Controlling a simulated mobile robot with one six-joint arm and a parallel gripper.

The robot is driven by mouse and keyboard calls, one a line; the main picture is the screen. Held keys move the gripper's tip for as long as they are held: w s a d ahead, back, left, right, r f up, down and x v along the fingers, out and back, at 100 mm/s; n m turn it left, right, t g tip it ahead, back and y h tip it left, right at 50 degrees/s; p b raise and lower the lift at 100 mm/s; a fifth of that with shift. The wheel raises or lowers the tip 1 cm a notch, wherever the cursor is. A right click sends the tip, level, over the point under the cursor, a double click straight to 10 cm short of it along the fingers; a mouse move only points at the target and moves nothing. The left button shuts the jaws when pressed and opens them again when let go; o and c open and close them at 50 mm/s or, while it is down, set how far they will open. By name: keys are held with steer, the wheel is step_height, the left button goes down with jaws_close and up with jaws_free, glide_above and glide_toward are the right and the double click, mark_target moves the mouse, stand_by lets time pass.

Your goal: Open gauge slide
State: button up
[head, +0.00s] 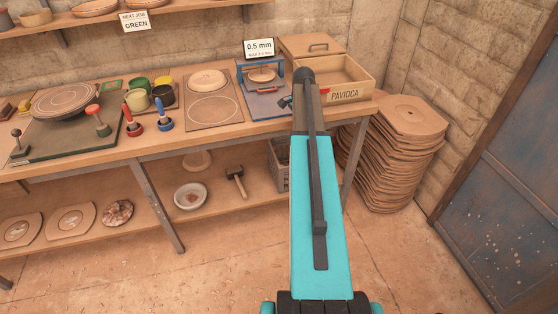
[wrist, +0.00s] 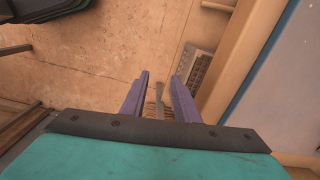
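The blue gauge (head: 265,106) stands on the workbench in the head view, left of my arm. It has an upright blue frame, a flat blue-grey base and a small red part at its front. A round tan disc (head: 262,75) sits inside the frame. I cannot tell how far its slide is drawn out. My gripper shows in the wrist view (wrist: 160,76) as two purple fingers spread apart, with nothing held between them. In the head view my arm reaches toward the bench right of the gauge and mostly hides the gripper. The gauge cannot be made out in the wrist view.
A sign (head: 258,48) reading 0.5 mm stands behind the gauge. A wooden box (head: 345,95) marked PAVIDCA stands right of it, partly behind my arm. A board with discs (head: 213,112) lies left. Stacked brown plates (head: 405,150) stand on the floor at right.

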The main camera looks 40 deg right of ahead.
steer(key=s+d+r+m, duration=0.3)
steer(key=s+d+r, duration=0.2)
steer(key=d+r, duration=0.3)
steer(key=s+d+r+m+t+h+p, duration=0.1)
steer(key=s+d+r+m, duration=0.3)
steer(key=d+r, duration=0.5)
step_height(320, 180, up, 6)
steer(key=shift+s+f+h, duration=0.2)
steer(key=shift+s+h, duration=0.1)
steer(key=shift+s, duration=0.2)
steer(key=shift+s, duration=0.1)
